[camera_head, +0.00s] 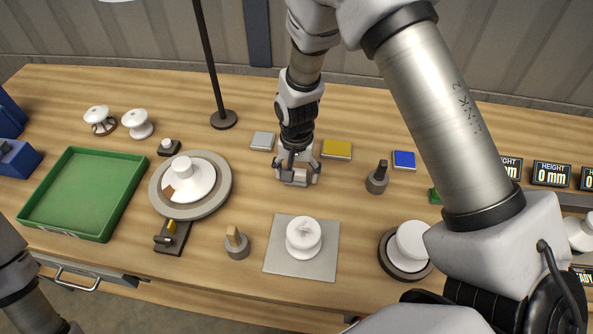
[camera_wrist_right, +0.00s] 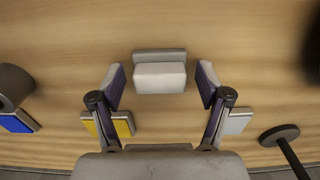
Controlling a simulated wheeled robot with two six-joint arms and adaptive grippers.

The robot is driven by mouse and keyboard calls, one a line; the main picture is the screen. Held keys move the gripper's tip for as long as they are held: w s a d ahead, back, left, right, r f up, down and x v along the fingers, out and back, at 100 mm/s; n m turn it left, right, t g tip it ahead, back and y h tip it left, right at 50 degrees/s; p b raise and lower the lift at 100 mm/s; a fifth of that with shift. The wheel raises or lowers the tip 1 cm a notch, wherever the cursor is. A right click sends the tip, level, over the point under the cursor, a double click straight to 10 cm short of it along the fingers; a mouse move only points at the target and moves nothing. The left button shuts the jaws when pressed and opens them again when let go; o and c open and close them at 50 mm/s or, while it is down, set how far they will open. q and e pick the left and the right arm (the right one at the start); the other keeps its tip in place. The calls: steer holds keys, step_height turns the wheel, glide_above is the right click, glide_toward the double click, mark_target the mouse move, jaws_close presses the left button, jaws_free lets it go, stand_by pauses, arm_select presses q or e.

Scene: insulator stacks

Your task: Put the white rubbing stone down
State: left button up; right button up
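The white rubbing stone (camera_wrist_right: 160,77) is a small white block with a grey strip along one side, in the middle of the right wrist view. In the head view my right gripper (camera_head: 297,178) points down at the middle of the table and mostly hides the stone. In the right wrist view the two fingers of this gripper (camera_wrist_right: 161,84) stand apart, one on each side of the stone, with a narrow gap on both sides. The stone seems to rest on the table.
Grey (camera_head: 263,140), yellow (camera_head: 336,149) and blue (camera_head: 404,159) pads lie near the gripper. A dark holder (camera_head: 377,179) stands to the right. A white insulator (camera_head: 303,238) sits on a grey mat (camera_head: 290,267) in front. A turntable (camera_head: 224,192) and green tray (camera_head: 42,208) are left.

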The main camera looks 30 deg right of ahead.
mark_target(297, 172)
steer(key=shift+r, duration=0.1)
step_height(297, 172, up, 12)
steer(key=b, duration=0.2)
stand_by(0.5)
